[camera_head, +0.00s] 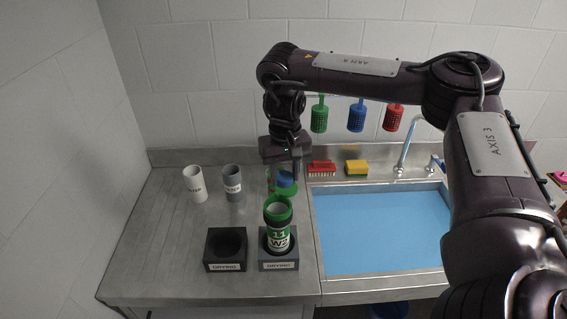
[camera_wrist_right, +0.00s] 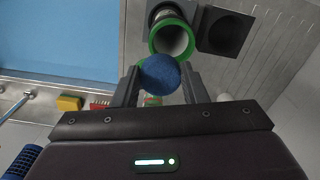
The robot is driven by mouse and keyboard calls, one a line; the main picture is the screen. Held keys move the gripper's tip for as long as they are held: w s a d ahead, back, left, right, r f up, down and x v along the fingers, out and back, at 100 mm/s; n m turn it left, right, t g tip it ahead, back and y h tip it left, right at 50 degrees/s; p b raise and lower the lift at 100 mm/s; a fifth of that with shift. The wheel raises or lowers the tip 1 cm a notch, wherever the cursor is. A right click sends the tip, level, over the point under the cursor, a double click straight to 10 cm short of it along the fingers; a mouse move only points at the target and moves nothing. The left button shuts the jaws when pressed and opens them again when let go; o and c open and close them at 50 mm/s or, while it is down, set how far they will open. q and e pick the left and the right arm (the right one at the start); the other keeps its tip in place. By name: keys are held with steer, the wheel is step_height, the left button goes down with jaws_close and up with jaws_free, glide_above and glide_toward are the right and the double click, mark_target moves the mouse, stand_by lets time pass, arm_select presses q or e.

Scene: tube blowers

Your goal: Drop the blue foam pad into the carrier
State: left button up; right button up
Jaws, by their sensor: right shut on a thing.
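The blue foam pad (camera_head: 285,179) is round and sits between the fingers of my right gripper (camera_head: 284,176). The wrist view shows the blue pad (camera_wrist_right: 160,73) pinched between both fingertips of the gripper (camera_wrist_right: 160,82). The carrier (camera_head: 278,236) is an upright tube with a green rim and a W2 label, standing in a dark drying block. Its open mouth (camera_wrist_right: 172,40) shows in the wrist view beyond the pad. In the head view the pad appears behind the carrier, apart from it. My left gripper is not in view.
An empty drying block (camera_head: 226,250) stands left of the carrier. A white tube (camera_head: 194,184) and a grey tube (camera_head: 233,183) stand further back. A green item (camera_head: 276,187) is partly hidden near the gripper. A red brush (camera_head: 322,168) and yellow sponge (camera_head: 356,168) lie behind the sink (camera_head: 385,235).

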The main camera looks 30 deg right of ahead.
mark_target(284, 177)
steer(key=shift+w+f, duration=0.2)
steer(key=shift+f, duration=1.2)
steer(key=shift+s, duration=0.1)
steer(key=o, duration=1)
steer(key=shift+r, duration=0.1)
steer(key=shift+r, duration=3.85)
steer(key=shift+f, duration=0.1)
